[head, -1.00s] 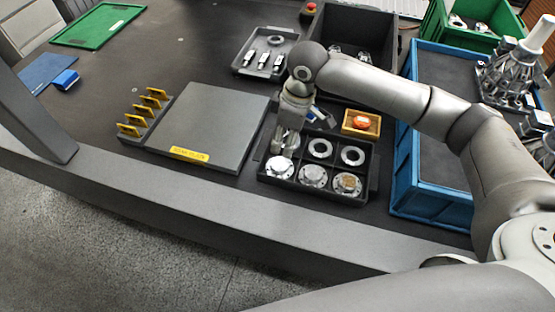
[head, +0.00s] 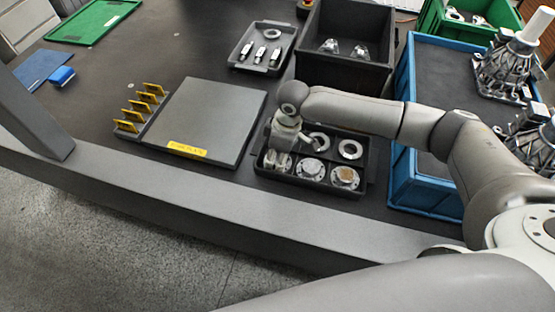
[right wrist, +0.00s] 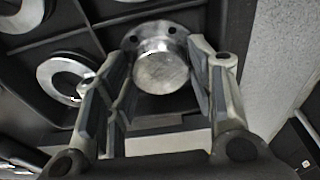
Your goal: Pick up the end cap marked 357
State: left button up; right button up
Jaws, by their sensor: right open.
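A black compartment tray (head: 366,187) holds silver round parts. My right gripper (head: 279,160) points down over its near left compartment. In the right wrist view the gripper (right wrist: 165,62) is open, with its fingers on either side of the raised round boss of a flanged end cap (right wrist: 160,72). Whether the fingers touch it I cannot tell. Two more end caps, in the near middle (head: 311,169) and near right (head: 345,177), sit in the front row; the right one has a brownish top. No marking 357 is legible. My left gripper is out of view.
Two metal rings (head: 350,149) (head: 319,142) lie in the tray's back row. A grey plate (head: 215,115) with yellow-tabbed rack (head: 140,108) lies left. A blue crate (head: 425,194) stands right, a black bin (head: 345,70) behind.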

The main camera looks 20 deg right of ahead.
jog(key=c, duration=0.8)
jog(key=shift+r, duration=0.1)
